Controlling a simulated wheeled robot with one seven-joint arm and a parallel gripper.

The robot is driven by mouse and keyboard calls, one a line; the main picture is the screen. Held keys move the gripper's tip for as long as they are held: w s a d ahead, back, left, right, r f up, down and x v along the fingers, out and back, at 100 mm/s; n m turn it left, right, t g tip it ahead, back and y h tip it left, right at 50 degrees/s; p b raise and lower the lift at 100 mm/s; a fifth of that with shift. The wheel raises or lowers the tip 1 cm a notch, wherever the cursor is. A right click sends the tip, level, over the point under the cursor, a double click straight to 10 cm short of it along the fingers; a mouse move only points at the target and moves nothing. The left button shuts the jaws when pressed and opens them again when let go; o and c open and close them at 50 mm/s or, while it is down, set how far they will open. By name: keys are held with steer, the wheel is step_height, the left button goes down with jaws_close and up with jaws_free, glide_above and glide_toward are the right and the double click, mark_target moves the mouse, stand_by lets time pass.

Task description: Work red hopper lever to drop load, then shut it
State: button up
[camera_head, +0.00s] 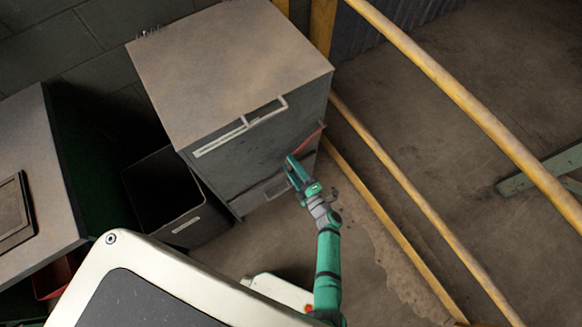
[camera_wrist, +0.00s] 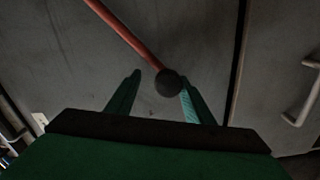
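The red lever (camera_wrist: 125,31) runs from the upper left down to a black ball knob (camera_wrist: 168,82) in the wrist view. In the head view a short part of the lever (camera_head: 309,139) shows at the right part of the grey hopper's front. My gripper (camera_head: 289,163) is in front of the grey hopper (camera_head: 240,165), just below the lever. In the wrist view my gripper (camera_wrist: 160,86) is open, with a finger on each side. The knob lies between the fingertips, closer to the right one and overlapping it in view. I cannot tell whether they touch.
A dark open bin (camera_head: 185,225) stands left of the hopper. A bar handle (camera_head: 266,112) is on the hopper's upper front, and another handle (camera_wrist: 303,98) shows at right in the wrist view. Yellow rails (camera_head: 420,200) run along the right. A grey-topped cabinet (camera_head: 50,215) is at left.

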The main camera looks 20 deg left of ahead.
steer(key=shift+s, duration=0.1)
steer(key=shift+s+d+f, duration=0.1)
steer(key=shift+d, duration=0.1)
steer(key=v, duration=1)
steer(key=shift+s+d, duration=0.15)
stand_by(1.4)
